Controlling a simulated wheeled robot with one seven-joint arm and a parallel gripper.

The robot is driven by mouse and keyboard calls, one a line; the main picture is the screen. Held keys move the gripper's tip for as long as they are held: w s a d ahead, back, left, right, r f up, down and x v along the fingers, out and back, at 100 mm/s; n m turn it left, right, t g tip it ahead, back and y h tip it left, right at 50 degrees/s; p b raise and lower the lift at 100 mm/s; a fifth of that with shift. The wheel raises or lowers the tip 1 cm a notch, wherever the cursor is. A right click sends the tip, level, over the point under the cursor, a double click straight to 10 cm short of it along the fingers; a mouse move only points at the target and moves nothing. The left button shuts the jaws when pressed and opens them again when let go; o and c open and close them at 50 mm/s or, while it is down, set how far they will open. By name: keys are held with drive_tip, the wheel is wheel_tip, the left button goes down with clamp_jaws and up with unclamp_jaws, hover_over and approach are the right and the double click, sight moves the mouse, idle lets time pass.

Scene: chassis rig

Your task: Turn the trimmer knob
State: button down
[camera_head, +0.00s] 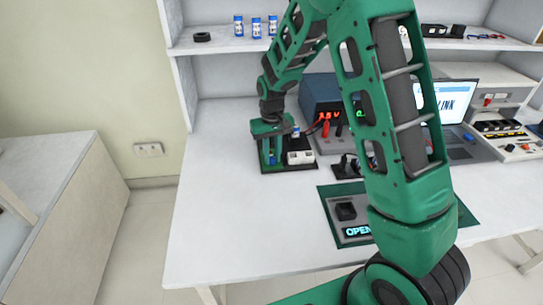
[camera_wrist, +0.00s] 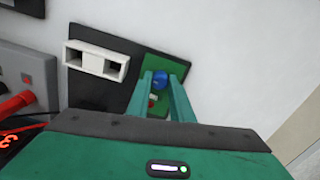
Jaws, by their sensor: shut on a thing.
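The trimmer knob is a small round blue knob (camera_wrist: 160,77) on a green board (camera_wrist: 168,66) in the wrist view. My gripper (camera_wrist: 161,86) has its two green fingers on either side of it, shut on it. A small red part (camera_wrist: 152,102) shows between the fingers, nearer the palm. The green board lies on a dark base plate (camera_wrist: 98,93) beside a white block with two dark openings (camera_wrist: 97,60). In the head view my gripper (camera_head: 272,160) points down onto this plate, and the white block (camera_head: 300,157) shows at its right; the knob is not clear there.
A meter box with red digits (camera_head: 320,105) and red leads stands just behind and right of the plate. A green mat with an "OPEN" display (camera_head: 357,231) lies nearer, partly behind my arm. A laptop (camera_head: 458,108) stands right. The table's left side (camera_head: 215,200) is clear.

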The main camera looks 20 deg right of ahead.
sight(272, 158)
drive_tip(key=shift+n, duration=0.5)
drive_tip(key=c, duration=1.6)
unclamp_jaws()
drive_tip(key=shift+o, duration=0.2)
wheel_tip(272, 158, up, 11)
drive_tip(key=shift+f, duration=0.1)
